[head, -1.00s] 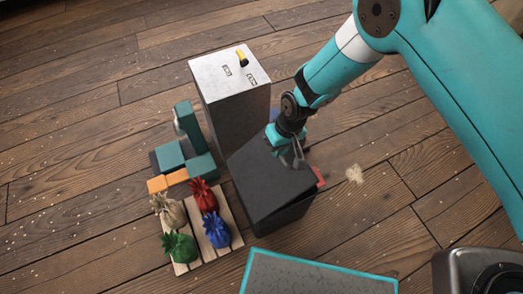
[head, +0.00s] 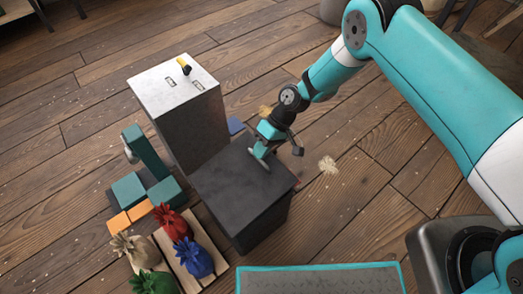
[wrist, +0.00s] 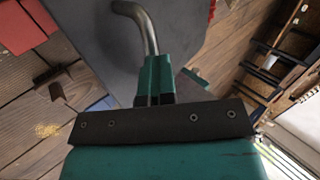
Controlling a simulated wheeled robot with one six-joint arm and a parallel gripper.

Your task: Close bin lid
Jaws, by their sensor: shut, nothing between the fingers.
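The dark grey bin (head: 262,222) stands on the floor beside a taller grey cabinet. Its flat lid (head: 225,186) lies across the top and looks level with the rim; I cannot tell whether a thin gap is left. A small red part shows at its right corner. My gripper (head: 259,157) is shut and empty, at the lid's far side, touching or just above it. In the wrist view the lid is the grey surface (wrist: 95,28) beyond my teal fingers (wrist: 154,78); a curved metal bar extends from the fingers over it.
The cabinet (head: 190,125) with a pale top and a yellow-black knob stands behind left of the bin. A pallet with several coloured sacks (head: 192,257) and a teal machine (head: 148,185) are at left. A teal-edged plate (head: 320,280) is in front.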

